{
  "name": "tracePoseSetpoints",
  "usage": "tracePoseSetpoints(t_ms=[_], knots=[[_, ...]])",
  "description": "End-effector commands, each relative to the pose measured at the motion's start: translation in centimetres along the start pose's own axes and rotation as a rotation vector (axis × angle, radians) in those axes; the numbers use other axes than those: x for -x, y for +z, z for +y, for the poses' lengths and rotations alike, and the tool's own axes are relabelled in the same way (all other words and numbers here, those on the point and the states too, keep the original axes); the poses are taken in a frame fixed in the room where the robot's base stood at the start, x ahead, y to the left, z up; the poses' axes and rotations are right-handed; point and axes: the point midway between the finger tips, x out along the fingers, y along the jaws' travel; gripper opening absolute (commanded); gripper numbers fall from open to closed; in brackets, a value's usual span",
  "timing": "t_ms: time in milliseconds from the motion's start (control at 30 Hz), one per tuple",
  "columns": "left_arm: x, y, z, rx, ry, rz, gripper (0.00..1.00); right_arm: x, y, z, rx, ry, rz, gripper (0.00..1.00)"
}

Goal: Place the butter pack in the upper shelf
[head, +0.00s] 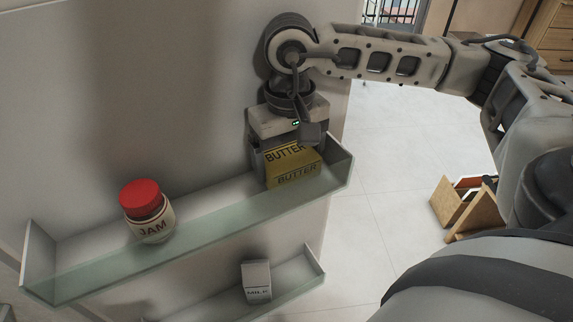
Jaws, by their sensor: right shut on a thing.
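The butter pack (296,176), yellow with dark "BUTTER" lettering, is at the right end of the upper shelf (190,229). My right gripper (287,152) is above the pack and shut on it. The pack's lower part shows behind the shelf's clear front. I cannot tell whether it touches the shelf floor. Part of the pack is hidden by the gripper. My left gripper is not in view.
A jam jar (147,210) with a red lid stands towards the left of the upper shelf, with free room between it and the butter. A milk carton (256,281) stands on the lower shelf (299,273). A wooden box (456,206) is on the floor at right.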

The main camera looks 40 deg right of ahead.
Motion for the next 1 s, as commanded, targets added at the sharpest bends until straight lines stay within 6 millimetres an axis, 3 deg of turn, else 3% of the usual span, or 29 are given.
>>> tracePoseSetpoints(t_ms=[67, 467, 500, 533, 767, 900, 1000], knots=[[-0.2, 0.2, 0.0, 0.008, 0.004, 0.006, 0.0, -1.0, 0.0, 0.1, -0.001, 0.0, 0.003, 0.56], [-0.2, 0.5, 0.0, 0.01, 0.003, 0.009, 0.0, -1.5, 0.0, 0.0, -0.001, -0.001, 0.004, 0.56], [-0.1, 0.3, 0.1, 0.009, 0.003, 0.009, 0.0, -1.3, 0.0, 0.0, -0.001, -0.001, 0.003, 0.97], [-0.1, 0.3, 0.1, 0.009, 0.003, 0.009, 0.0, -1.3, 0.0, 0.0, -0.001, -0.001, 0.002, 1.0], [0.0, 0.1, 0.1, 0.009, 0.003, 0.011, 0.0, -1.1, 0.0, 0.0, -0.001, -0.001, 0.002, 1.0], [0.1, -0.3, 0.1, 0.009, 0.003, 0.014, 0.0, -0.1, -0.1, -0.1, -0.001, -0.002, 0.005, 1.0], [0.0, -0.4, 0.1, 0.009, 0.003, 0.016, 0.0, 1.7, -0.1, -0.1, -0.001, -0.003, 0.008, 1.0]])
